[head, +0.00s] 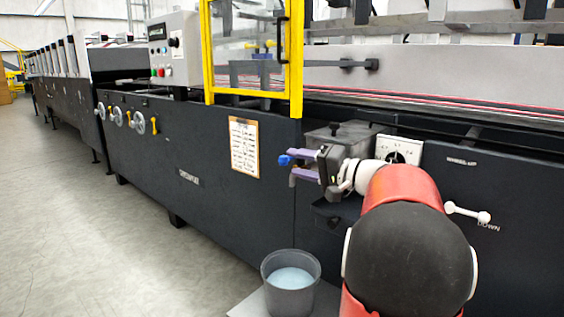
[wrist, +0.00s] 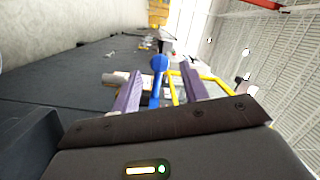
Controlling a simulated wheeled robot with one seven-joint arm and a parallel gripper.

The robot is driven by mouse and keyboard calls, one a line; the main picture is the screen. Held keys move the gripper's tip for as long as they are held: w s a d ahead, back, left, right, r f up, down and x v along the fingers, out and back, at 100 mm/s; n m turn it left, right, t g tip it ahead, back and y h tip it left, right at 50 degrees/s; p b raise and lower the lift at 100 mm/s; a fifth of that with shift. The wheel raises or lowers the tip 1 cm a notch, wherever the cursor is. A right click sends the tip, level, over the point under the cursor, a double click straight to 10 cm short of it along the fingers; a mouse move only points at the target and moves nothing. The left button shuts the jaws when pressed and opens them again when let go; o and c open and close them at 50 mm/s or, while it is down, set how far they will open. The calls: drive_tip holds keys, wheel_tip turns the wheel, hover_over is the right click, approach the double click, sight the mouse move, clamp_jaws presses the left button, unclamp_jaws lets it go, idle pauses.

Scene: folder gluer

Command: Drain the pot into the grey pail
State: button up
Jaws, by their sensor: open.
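The pot (head: 350,133) is a grey lidded box on the machine's side, partly hidden behind my gripper (head: 291,164). A blue handle (head: 284,160) shows at the tips of its purple fingers. In the wrist view the blue handle (wrist: 158,66) stands between the two spread fingers, with gaps visible beside it. My gripper is open; I cannot tell whether a finger touches the handle. The grey pail (head: 304,266) stands on the floor below and slightly left of the pot, with pale blue liquid inside. The pot's outlet is not clearly visible.
The pail stands on a light grey sheet (head: 245,306). A white dial plate (head: 398,150) and a white lever (head: 467,213) are on the dark machine panel to the right. A yellow-framed guard (head: 298,60) rises above. The floor at left is clear.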

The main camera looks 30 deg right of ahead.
sight(284, 158)
drive_tip(key=shift+x, duration=2.4)
drive_tip(key=shift+c, duration=0.3)
clamp_jaws()
